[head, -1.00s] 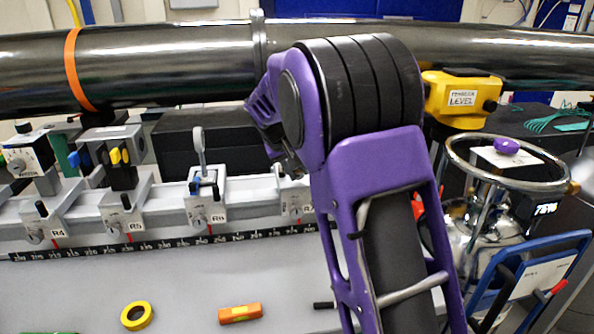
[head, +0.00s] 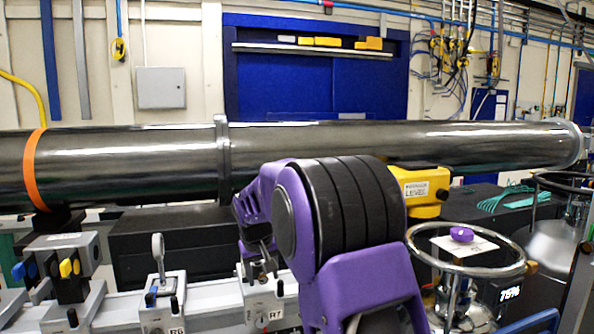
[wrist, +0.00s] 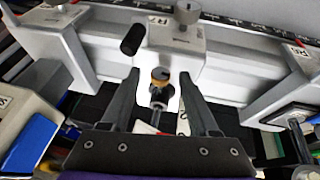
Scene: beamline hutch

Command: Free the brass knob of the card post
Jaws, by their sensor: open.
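The brass knob (wrist: 160,74), a small brass-coloured ring with a dark top, shows in the middle of the wrist view on a short metal post (wrist: 157,95). It stands at the carrier marked R7 (wrist: 150,58), whose label also shows in the head view (head: 264,316). My gripper (wrist: 160,80) is open, with one dark finger on each side of the knob in the picture. I see no finger touching it, but cannot tell the depth between them.
A long dark beam pipe (head: 330,148) runs across behind my arm. To the right are a yellow level (head: 422,188) and a metal vessel with a round rail (head: 470,275). A black box (head: 165,235) sits behind the rail.

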